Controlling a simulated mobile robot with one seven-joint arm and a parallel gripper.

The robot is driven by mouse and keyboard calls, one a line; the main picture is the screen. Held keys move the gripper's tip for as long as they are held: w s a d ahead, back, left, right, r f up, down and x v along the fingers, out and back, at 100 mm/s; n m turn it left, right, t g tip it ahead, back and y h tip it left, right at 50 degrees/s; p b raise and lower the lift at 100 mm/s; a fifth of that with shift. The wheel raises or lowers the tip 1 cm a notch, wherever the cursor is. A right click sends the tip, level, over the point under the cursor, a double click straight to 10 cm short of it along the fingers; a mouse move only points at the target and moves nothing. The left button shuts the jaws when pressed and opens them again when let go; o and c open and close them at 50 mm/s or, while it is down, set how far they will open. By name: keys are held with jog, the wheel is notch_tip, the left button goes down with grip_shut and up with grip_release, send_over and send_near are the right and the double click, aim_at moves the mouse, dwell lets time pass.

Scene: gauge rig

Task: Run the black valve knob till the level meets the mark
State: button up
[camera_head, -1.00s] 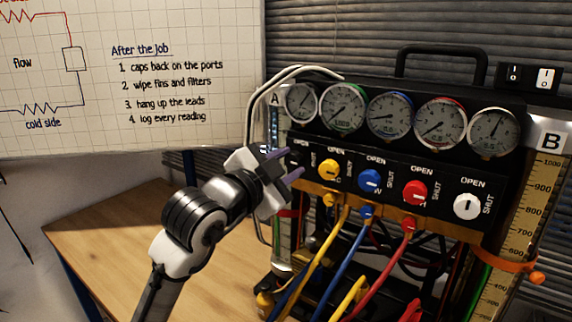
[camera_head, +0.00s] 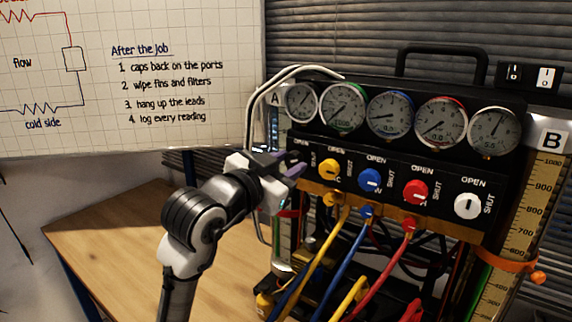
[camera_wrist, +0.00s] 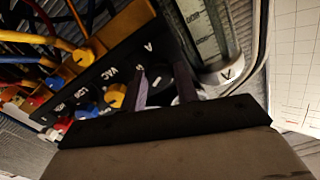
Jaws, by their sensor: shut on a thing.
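The black valve knob (camera_wrist: 157,75) is at the end of the valve row beside column A, between my fingers in the wrist view. In the head view my gripper (camera_head: 286,164) covers it. My gripper is shut on the knob; its purple fingers (camera_wrist: 162,84) lie on either side. The scaled glass column A (camera_wrist: 202,30) stands beside the knob; I cannot make out its level. In the head view a red marker (camera_head: 290,212) sits on column A, partly behind my gripper.
Yellow (camera_head: 329,169), blue (camera_head: 370,180), red (camera_head: 415,192) and white (camera_head: 467,206) knobs continue the row to the right. Gauges (camera_head: 390,114) sit above and coloured hoses (camera_head: 372,250) hang below. Column B (camera_head: 535,205) has an orange band (camera_head: 505,262). The wooden table (camera_head: 120,240) is clear at left.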

jog(key=o, duration=1)
jog(key=shift+c, duration=0.2)
jog(key=shift+s, duration=0.1)
jog(key=b+v, duration=0.4)
jog(key=v, duration=0.9)
jog(key=shift+s+a, duration=0.25)
jog(key=shift+s, duration=0.05)
